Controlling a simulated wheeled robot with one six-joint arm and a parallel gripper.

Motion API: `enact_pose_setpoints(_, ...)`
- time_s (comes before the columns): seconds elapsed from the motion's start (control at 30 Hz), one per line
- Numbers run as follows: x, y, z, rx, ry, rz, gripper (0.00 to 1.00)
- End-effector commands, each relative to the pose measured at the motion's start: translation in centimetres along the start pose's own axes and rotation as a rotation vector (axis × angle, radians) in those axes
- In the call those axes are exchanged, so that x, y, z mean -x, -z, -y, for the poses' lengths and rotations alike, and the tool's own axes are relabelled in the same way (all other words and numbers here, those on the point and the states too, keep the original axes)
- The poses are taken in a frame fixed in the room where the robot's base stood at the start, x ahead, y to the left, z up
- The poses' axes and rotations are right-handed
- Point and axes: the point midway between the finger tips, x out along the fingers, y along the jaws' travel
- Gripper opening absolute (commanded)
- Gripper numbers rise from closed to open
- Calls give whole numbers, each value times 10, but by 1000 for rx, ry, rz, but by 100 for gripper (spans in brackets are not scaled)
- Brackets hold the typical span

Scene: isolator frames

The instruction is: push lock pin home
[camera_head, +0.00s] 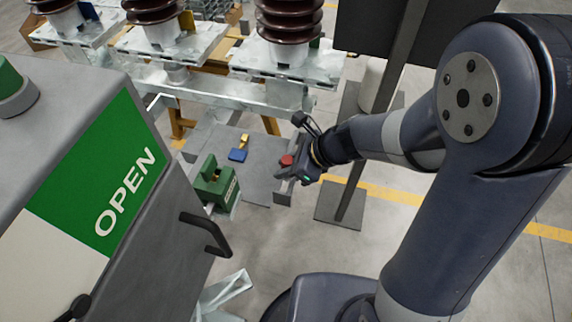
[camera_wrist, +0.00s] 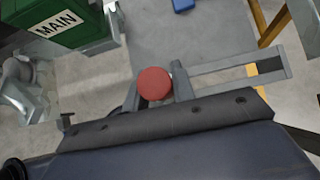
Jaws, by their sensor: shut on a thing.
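The lock pin shows as a round red head (camera_wrist: 153,84) in the middle of the wrist view. It is also a small red spot (camera_head: 287,160) in the head view. My gripper (camera_head: 290,169) is at the pin, with grey fingers on either side of the red head, and is shut on it. The pin's shaft is hidden below the head and behind the gripper, so how deep it sits cannot be told. A grey slotted bar (camera_wrist: 228,76) reaches right from beside the pin in the wrist view.
A green block (camera_head: 215,184) stands left of my gripper; its MAIN label (camera_wrist: 57,24) shows in the wrist view. A blue and yellow item (camera_head: 238,155) lies on the grey shelf (camera_head: 262,182). A grey cabinet marked OPEN (camera_head: 128,195) with a black handle fills the left. A post (camera_head: 372,130) stands behind my arm.

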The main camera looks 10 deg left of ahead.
Motion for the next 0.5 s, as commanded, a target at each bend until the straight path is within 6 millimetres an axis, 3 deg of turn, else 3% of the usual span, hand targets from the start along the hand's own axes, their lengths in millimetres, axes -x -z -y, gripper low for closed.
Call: enact_pose_setpoints(0.5,22,-20,0,0,0,1,0)
